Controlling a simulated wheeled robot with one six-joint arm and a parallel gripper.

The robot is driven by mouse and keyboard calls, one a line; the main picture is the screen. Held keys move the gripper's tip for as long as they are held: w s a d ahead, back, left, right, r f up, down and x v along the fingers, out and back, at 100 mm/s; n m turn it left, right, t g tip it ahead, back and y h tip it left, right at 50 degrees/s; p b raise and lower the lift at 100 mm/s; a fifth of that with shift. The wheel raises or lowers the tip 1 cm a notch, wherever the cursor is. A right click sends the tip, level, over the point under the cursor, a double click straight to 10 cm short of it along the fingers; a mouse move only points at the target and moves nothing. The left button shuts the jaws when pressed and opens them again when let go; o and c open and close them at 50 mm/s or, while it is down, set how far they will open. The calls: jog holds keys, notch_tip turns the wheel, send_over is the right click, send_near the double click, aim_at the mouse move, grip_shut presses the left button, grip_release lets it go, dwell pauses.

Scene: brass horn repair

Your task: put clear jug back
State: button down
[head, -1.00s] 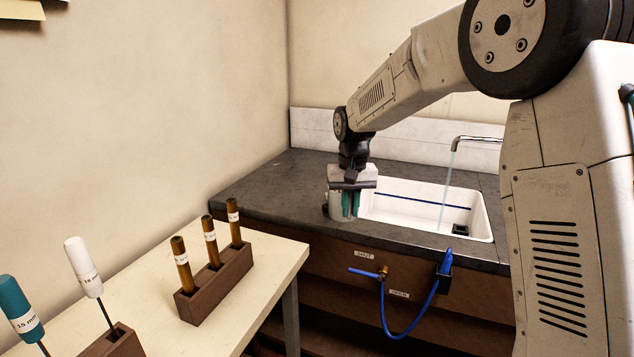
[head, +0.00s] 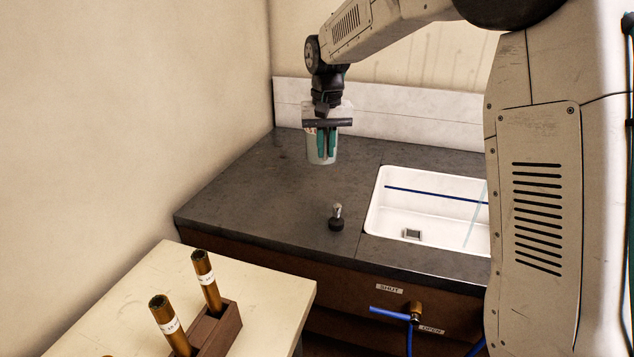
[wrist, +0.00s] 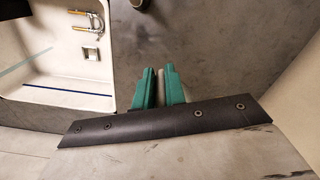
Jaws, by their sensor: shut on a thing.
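The clear jug (head: 312,154) is a pale, see-through vessel in the head view, upright over the back left part of the dark counter. My gripper (head: 326,155) comes down from above, its teal fingers shut on the jug. Whether the jug's base touches the counter or hangs just above it, I cannot tell. In the wrist view the teal fingers (wrist: 159,88) are close together with a thin greyish strip between them. The jug's outline is hard to make out there.
A white sink (head: 400,215) with a water stream lies to the right. A small black knob with a metal top (head: 336,219) stands on the counter (head: 260,190) near the front. Walls close the left and back. A rack with brass tubes (head: 222,325) is on the pale table.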

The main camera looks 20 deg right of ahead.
notch_tip(320, 180, down, 10)
jog(key=shift+w+r, duration=0.1)
jog(key=c, duration=1.5)
grip_release()
jog(key=shift+o, duration=0.2)
